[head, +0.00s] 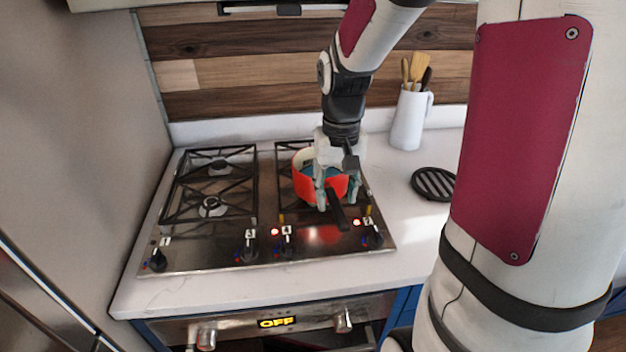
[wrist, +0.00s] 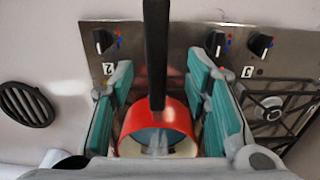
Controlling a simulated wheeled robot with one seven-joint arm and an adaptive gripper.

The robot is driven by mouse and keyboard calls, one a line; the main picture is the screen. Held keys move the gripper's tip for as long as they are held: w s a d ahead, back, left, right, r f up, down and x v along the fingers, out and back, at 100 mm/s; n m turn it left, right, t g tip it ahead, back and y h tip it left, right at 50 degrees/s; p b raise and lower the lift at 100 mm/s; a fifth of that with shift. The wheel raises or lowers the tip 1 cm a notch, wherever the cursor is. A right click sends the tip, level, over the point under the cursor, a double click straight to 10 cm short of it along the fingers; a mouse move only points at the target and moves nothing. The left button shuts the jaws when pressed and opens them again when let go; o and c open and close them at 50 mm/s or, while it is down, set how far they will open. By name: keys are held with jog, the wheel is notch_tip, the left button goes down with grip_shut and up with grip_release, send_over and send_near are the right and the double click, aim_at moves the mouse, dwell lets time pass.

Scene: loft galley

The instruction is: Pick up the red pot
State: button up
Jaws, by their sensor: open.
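The red pot (head: 307,188) stands on the right side of the stove, its black handle (head: 337,214) pointing toward the front edge. In the wrist view the red pot (wrist: 158,118) lies between the fingers, with its black handle (wrist: 156,50) running up the picture. My gripper (head: 336,196) is over the pot, pointing down, and partly hides it in the head view. In the wrist view my gripper (wrist: 160,100) is open, with one teal-padded finger on each side of the pot and handle. I cannot tell whether the fingers touch the pot.
The stove (head: 200,250) has black grates and several front knobs. A black slatted trivet (head: 433,184) lies on the white counter at the right. A white pitcher (head: 408,120) with wooden utensils stands behind it. The wooden backsplash (head: 240,75) is behind the stove.

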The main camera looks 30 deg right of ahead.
aim_at(337, 206)
jog(key=shift+d+f, duration=0.2)
jog(key=shift+f, duration=2.5)
jog(key=shift+w, duration=0.1)
grip_shut()
